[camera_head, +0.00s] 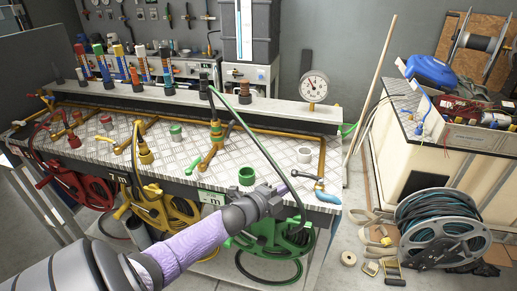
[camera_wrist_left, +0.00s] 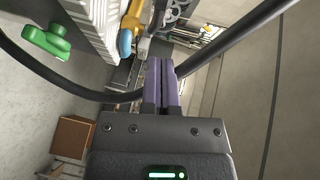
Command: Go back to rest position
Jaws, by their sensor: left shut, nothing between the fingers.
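My left arm comes in from the lower left in the head view. My left gripper (camera_head: 280,188) is over the front edge of the workbench, just above the green hose reel (camera_head: 272,242). In the left wrist view its two purple fingers (camera_wrist_left: 160,82) are pressed together with nothing between them. A dark hose passes close by the fingers, and I cannot tell whether it touches them. My right gripper is in neither view.
The metal-topped workbench (camera_head: 186,158) carries pipes, valves and a pressure gauge (camera_head: 315,87). Yellow (camera_head: 172,214) and red (camera_head: 86,187) reels hang along its front. A large hose reel (camera_head: 440,228) stands on the floor at right, near tape rolls. A green handle (camera_wrist_left: 46,41) shows in the wrist view.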

